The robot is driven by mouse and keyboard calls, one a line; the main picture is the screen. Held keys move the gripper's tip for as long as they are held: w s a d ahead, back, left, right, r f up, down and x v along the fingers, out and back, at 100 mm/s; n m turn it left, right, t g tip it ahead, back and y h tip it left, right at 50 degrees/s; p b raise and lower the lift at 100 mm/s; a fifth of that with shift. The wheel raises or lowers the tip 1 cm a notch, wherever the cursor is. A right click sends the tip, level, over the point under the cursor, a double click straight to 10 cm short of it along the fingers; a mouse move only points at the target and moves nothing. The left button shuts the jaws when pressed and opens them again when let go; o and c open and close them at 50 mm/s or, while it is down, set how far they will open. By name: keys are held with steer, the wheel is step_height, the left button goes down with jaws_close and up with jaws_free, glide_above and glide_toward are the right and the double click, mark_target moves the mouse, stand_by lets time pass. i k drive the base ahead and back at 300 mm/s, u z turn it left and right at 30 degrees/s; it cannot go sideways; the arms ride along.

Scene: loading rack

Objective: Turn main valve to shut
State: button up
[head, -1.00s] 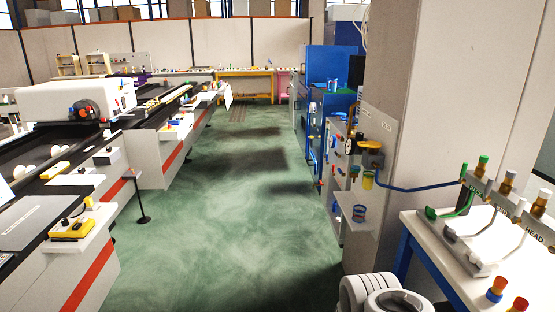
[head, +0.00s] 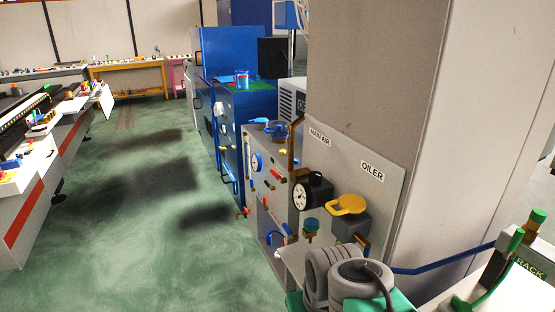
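A grey-white panel (head: 355,160) on the side of the big pillar carries the labels MAIN AIR (head: 319,137) and OILER (head: 372,171). Left of the MAIN AIR label is a brass-brown upright pipe (head: 295,145), with a blue handle-like part (head: 265,127) beside it. A black unit with a round white gauge (head: 300,196) sits below. My gripper is not seen.
Grey ring-shaped bodies (head: 360,280) stand in the lower middle; I cannot tell if they are mine. A blue line (head: 440,265) runs right to the TRACK bench part (head: 525,265). Blue cabinets (head: 245,125) stand beyond. The green floor (head: 150,220) left of the panel is clear.

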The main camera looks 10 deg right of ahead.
mark_target(276, 175)
steer(key=i, duration=0.5)
steer(key=u, duration=1.05)
steer(key=i, duration=1.05)
steer(key=u, duration=0.65)
steer(key=i, duration=1.05)
steer(key=z, duration=0.85)
steer(key=i, duration=0.9)
steer(key=z, duration=1.25)
steer(key=i, duration=0.25)
steer(key=z, duration=0.15)
